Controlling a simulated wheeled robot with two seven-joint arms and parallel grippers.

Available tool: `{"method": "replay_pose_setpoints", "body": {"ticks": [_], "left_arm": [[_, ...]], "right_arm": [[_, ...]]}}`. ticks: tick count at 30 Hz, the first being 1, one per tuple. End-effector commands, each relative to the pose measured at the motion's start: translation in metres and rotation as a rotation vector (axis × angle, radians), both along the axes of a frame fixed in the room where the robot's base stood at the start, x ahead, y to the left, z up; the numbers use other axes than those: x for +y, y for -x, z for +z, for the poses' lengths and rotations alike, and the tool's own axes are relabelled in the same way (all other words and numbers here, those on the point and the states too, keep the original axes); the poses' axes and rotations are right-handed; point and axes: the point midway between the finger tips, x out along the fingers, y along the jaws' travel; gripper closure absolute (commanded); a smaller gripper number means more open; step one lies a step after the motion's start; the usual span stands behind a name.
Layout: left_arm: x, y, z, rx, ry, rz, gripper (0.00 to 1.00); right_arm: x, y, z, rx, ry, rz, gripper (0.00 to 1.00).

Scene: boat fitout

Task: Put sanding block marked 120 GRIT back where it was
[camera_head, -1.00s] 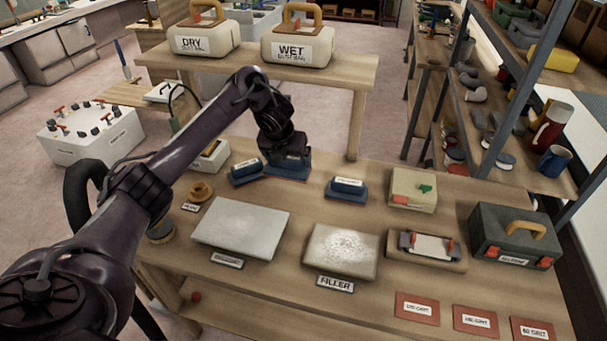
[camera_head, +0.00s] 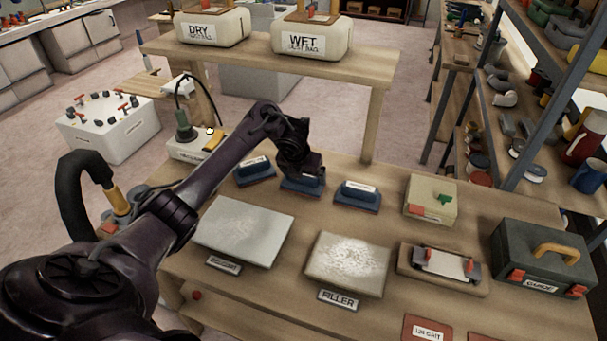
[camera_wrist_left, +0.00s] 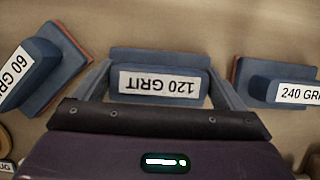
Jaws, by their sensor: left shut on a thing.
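The sanding block marked 120 GRIT (camera_wrist_left: 157,83) is a blue block with a white label, seen upside down in the left wrist view. In the head view the same block (camera_head: 303,188) sits in the row at the back of the workbench, partly hidden by my left gripper (camera_head: 300,174). The gripper's two fingers close on its handle from both sides. The block appears at bench level; I cannot tell whether it fully rests there. A 60 GRIT block (camera_wrist_left: 42,70) lies on one side and a 240 GRIT block (camera_wrist_left: 283,84) on the other. My right gripper is not in view.
The wooden bench (camera_head: 380,232) also bears a grey panel (camera_head: 242,231), a panel labelled FILLER (camera_head: 346,263), a sander-like tool (camera_head: 443,267), a beige box (camera_head: 430,199) and a dark green case (camera_head: 541,256). A raised shelf (camera_head: 270,66) with DRY and WET containers stands behind.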

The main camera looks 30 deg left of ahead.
Motion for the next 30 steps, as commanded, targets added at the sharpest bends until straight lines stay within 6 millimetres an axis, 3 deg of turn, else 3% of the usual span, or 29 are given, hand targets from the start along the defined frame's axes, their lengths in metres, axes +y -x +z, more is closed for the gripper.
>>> {"method": "replay_pose_setpoints", "body": {"ticks": [2, 6, 7, 9, 16, 20, 26, 27, 30], "left_arm": [[0.000, -0.001, 0.000, -0.002, 0.001, 0.001, 0.31], [0.000, -0.001, 0.000, -0.002, 0.001, 0.001, 0.31], [0.000, 0.000, -0.001, -0.001, 0.001, 0.000, 0.08], [0.000, 0.000, 0.000, -0.001, 0.001, 0.000, 0.00], [0.000, 0.000, 0.001, -0.002, 0.000, 0.000, 0.00], [-0.001, 0.003, 0.012, -0.005, 0.000, -0.002, 0.00], [-0.004, 0.018, 0.049, -0.007, -0.003, -0.003, 0.00], [-0.004, 0.021, 0.063, -0.005, -0.005, -0.001, 0.00], [-0.005, 0.028, 0.079, -0.002, -0.005, -0.001, 0.00]], "right_arm": [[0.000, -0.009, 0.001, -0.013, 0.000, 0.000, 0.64], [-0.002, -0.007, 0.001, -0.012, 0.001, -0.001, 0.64], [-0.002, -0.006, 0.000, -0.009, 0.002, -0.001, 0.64], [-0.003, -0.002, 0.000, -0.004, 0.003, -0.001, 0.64], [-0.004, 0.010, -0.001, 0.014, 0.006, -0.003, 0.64], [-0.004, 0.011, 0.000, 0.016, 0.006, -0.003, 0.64], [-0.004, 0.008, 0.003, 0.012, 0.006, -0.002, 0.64], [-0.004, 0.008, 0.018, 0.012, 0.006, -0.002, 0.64], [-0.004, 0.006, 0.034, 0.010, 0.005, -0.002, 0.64]]}}
